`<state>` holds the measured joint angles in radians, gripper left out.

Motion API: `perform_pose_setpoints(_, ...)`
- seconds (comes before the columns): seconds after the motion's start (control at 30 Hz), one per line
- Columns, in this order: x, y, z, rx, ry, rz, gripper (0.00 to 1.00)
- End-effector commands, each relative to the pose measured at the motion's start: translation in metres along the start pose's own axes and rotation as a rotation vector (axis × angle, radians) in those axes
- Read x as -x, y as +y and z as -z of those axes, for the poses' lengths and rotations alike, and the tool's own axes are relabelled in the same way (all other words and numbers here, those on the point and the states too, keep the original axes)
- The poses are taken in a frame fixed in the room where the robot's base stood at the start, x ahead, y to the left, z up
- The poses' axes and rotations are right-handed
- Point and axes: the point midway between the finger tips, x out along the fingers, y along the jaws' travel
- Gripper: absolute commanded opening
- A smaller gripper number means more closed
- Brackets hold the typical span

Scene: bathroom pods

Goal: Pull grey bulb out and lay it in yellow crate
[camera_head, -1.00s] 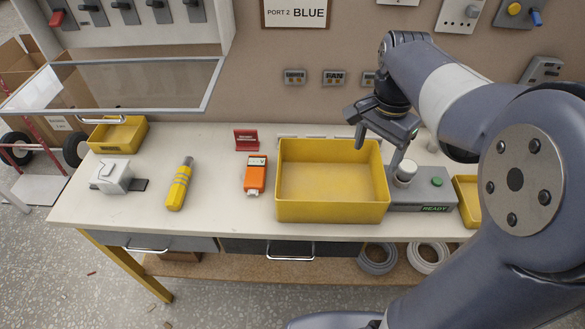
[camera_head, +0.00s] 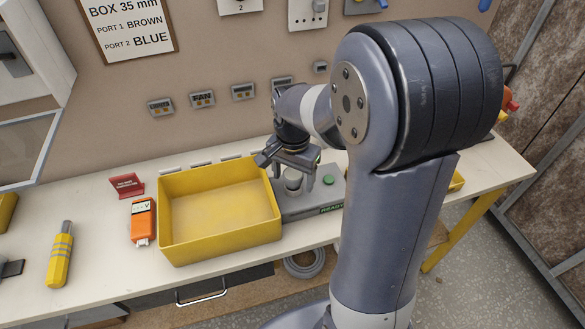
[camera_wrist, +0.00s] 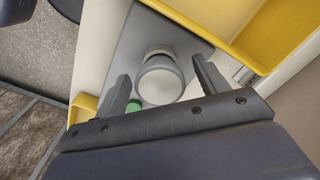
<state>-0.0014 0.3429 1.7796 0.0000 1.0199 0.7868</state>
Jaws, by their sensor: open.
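The grey bulb (camera_head: 293,181) stands upright in a grey station box with a lit READY display (camera_head: 331,208) and a green button. In the wrist view the pale round bulb (camera_wrist: 160,84) shows between my two fingers, with a gap on each side. My gripper (camera_head: 291,174) is open and empty over the bulb; it also shows in the wrist view (camera_wrist: 161,73). I cannot tell how far down the fingertips reach beside the bulb. The yellow crate (camera_head: 219,248) sits just left of the station box and looks empty.
An orange tester (camera_head: 143,221), a red stand (camera_head: 127,186) and a yellow striped torch (camera_head: 60,255) lie left of the crate. Small grey modules line the back wall. Another yellow bin (camera_head: 456,182) is partly hidden behind my arm.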

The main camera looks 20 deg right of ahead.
Motion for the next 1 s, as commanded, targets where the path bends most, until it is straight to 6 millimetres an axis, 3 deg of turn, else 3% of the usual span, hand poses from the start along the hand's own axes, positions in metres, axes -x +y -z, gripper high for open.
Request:
perform_pose_setpoints(0.2,-0.0002,-0.0001,0.0001,0.000,0.000,0.000,0.69)
perform_pose_setpoints(0.77,0.0002,-0.0002,0.0002,0.000,0.001,0.001,0.23)
perform_pose_setpoints(0.8,0.0003,-0.0002,0.0002,0.000,0.001,0.001,0.43)
perform_pose_setpoints(1.0,0.0004,-0.0002,0.0002,0.000,0.001,0.001,0.27)
